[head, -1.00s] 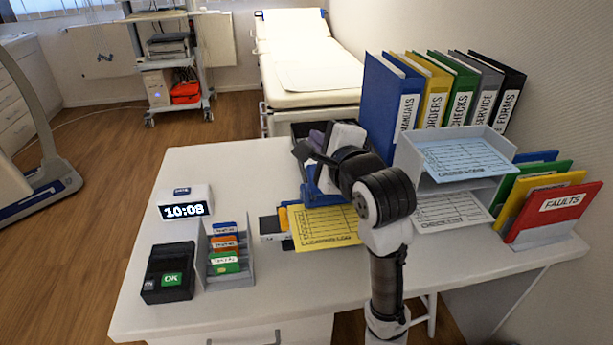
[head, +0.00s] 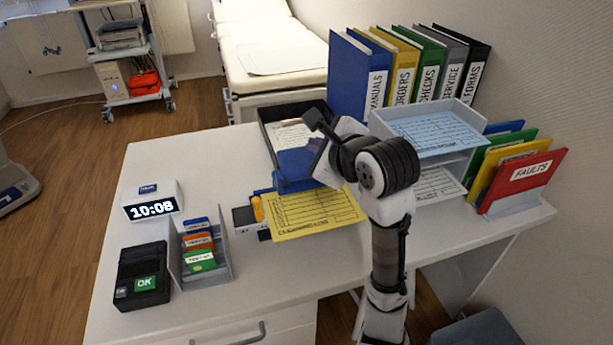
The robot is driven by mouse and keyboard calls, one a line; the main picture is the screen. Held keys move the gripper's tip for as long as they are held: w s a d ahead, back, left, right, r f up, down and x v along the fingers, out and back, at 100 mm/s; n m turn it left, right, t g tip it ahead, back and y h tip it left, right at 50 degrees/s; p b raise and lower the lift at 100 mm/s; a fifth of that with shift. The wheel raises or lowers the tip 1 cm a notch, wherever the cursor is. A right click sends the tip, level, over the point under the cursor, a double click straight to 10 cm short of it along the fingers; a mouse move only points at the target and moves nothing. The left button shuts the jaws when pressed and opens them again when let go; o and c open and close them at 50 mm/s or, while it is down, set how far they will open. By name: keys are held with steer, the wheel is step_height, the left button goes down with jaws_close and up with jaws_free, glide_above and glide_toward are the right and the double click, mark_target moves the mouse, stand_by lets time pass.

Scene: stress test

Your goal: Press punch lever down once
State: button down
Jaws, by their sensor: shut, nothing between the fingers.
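A blue device that looks like the punch (head: 294,166) stands on the white desk, just behind a yellow printed form (head: 325,212). The form's back edge meets the blue device; whether it lies inside it I cannot tell. My gripper (head: 314,121) is dark and shut with nothing in it. In the picture it overlaps the area above and behind the blue device; contact cannot be made out. My wrist hides the right part of the device, so its lever is not clearly distinguishable.
A black tray with papers (head: 268,133) lies behind the device. A small grey-and-yellow item (head: 245,217) is left of the form. A grey letter tray (head: 470,120), binders (head: 358,80) and a red FAULTS folder (head: 525,182) stand right. The desk's left back is clear.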

steer(key=b, duration=0.6)
glide_toward(302, 168)
steer(key=w+a, duration=0.2)
steer(key=w, duration=0.2)
steer(key=shift+w+f, duration=0.15)
steer(key=shift+f, duration=0.25)
steer(key=shift+f, duration=0.1)
stand_by(1.0)
steer(key=shift+w+f, duration=0.1)
steer(key=shift+f, duration=0.2)
steer(key=shift+f, duration=0.2)
stand_by(0.3)
steer(key=shift+w+a+f, duration=0.1)
steer(key=shift+f, duration=0.6)
stand_by(0.8)
steer(key=shift+r+p, duration=0.2)
steer(key=shift+p, duration=0.1)
steer(key=shift+r+p, duration=0.45)
steer(key=shift+p, duration=0.5)
